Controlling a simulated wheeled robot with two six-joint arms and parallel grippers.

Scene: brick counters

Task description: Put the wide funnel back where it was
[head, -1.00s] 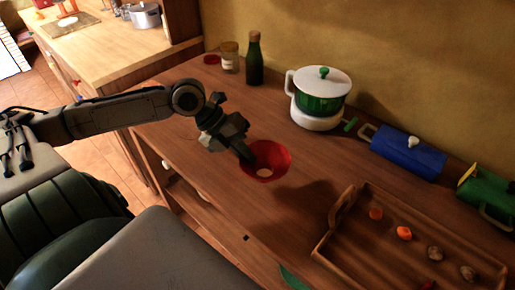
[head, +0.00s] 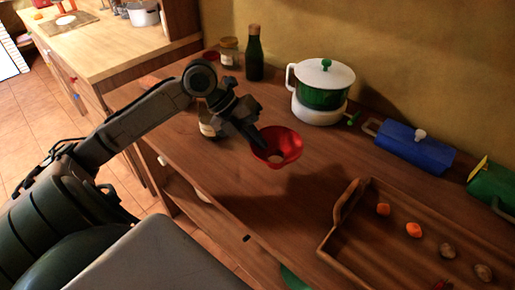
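The wide funnel (head: 284,146) is red, with a pale opening at its bottom, and shows in the head view near the middle of the wooden counter. My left gripper (head: 258,138) is shut on the left side of its rim. The funnel looks raised above the counter, with a shadow to its lower right. The gripper hides part of the rim. My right gripper is not in view.
A jar (head: 207,125) stands partly hidden behind my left arm. A wooden tray (head: 334,232) holds several small items.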

